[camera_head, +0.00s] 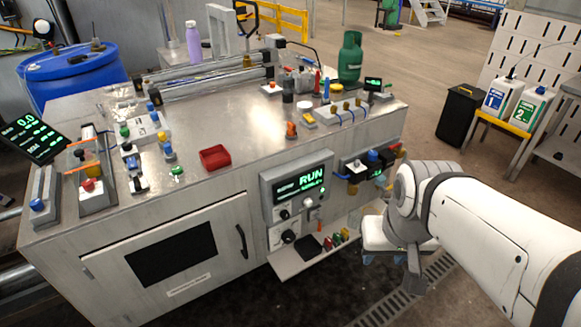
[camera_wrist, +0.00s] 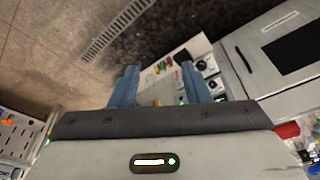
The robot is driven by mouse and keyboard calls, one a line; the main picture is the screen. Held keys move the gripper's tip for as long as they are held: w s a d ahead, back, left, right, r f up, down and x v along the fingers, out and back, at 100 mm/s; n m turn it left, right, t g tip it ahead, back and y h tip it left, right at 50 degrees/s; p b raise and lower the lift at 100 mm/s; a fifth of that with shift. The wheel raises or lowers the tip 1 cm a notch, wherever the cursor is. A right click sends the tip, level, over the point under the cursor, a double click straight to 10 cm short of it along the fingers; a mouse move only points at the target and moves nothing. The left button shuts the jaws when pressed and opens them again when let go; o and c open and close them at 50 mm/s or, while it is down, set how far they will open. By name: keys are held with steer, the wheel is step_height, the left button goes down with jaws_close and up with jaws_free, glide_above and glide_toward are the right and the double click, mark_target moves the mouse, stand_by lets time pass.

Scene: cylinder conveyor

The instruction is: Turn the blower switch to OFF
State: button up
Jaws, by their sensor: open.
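A grey control panel (camera_head: 297,180) on the machine's front has a lit display (camera_head: 300,184) reading RUN in green. Below it are a small dark knob (camera_head: 283,214) and, lower, a larger dark rotary knob (camera_head: 290,237). Their labels are too small to read, so I cannot tell which is the blower switch. The panel's knobs also show in the wrist view (camera_wrist: 201,65), just beyond the right finger. My gripper (camera_wrist: 160,70) is open with its blue fingers apart, touching no knob. In the head view it hangs right of the panel, partly hidden by my arm.
A small shelf (camera_head: 284,267) below the panel carries several coloured blocks. A hose and fittings box (camera_head: 356,172) sits right of the panel. A door handle (camera_head: 241,241) stands out to its left. The floor in front of the machine is clear, with a drain grate (camera_head: 384,312).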

steer(key=shift+o, duration=0.5)
steer(key=w+f+t+b, duration=0.2)
steer(key=w+f+b, duration=0.3)
steer(key=w+f, duration=0.1)
steer(key=shift+w+d+f+m, duration=0.25)
steer(key=shift+w+d+m, duration=0.1)
steer(key=shift+w, duration=0.3)
steer(key=m+t+y+b, duration=0.1)
steer(key=t+y+b, duration=0.9)
steer(key=b, duration=1.2)
glide_toward(286, 217)
steer(key=x, duration=0.9)
steer(key=shift+w, duration=0.1)
steer(key=shift+c, duration=0.2)
steer(key=c, duration=0.9)
steer(key=shift+a, duration=0.3)
steer(key=shift+d, duration=0.15)
steer(key=shift+c, duration=0.2)
